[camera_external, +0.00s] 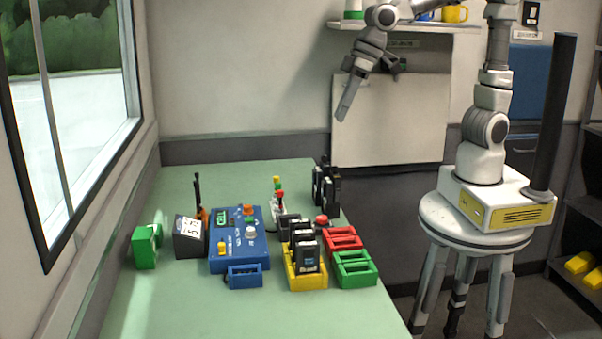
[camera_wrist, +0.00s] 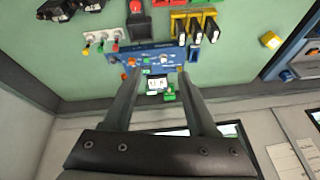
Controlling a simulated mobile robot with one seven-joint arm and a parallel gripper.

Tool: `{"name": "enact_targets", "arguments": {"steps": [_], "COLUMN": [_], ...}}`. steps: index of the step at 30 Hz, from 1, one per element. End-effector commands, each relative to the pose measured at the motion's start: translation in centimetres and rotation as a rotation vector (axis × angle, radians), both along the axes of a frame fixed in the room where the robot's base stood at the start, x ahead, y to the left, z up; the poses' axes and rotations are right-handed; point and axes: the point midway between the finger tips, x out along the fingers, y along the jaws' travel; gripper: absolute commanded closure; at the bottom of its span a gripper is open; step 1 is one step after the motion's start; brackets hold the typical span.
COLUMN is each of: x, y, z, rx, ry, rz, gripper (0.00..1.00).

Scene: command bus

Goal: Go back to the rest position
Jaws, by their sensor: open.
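My gripper (camera_external: 346,103) hangs in the air above the far right part of the green table, pointing down and to the left. In the wrist view my gripper (camera_wrist: 157,84) shows two long fingers spread apart with nothing held between them. My arm rises from a white base on a round stool to the right of the table and bends over at the top. The blue control panel (camera_external: 238,240) lies on the table well below the gripper. It also shows beyond the fingertips in the wrist view (camera_wrist: 145,55).
The green table (camera_external: 180,310) holds a yellow crate (camera_external: 305,282) with black packs, a red crate (camera_external: 344,238), a green crate (camera_external: 354,270), a green block (camera_external: 145,247) and a dark labelled box (camera_external: 188,238). A wall shelf (camera_external: 420,27) and whiteboard (camera_external: 395,130) are behind the arm.

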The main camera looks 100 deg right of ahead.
Motion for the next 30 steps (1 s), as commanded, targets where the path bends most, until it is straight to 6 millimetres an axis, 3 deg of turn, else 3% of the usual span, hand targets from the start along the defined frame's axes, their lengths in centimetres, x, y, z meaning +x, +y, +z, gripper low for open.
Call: {"name": "enact_targets", "arguments": {"steps": [1, 6, 15, 21, 30], "x": [-1.8, -7.3, -15.3, -17.4, -17.6], "y": [-0.4, -0.9, -1.5, -1.7, -1.7], "z": [1.0, 2.4, 2.5, 1.9, 1.8], "rx": [0.003, -0.014, -0.089, -0.122, -0.125], "ry": [-0.013, -0.042, -0.085, -0.093, -0.092], "rz": [0.01, 0.06, 0.126, 0.142, 0.144], "gripper": [0.42, 0.42, 0.42, 0.42, 0.42]}}
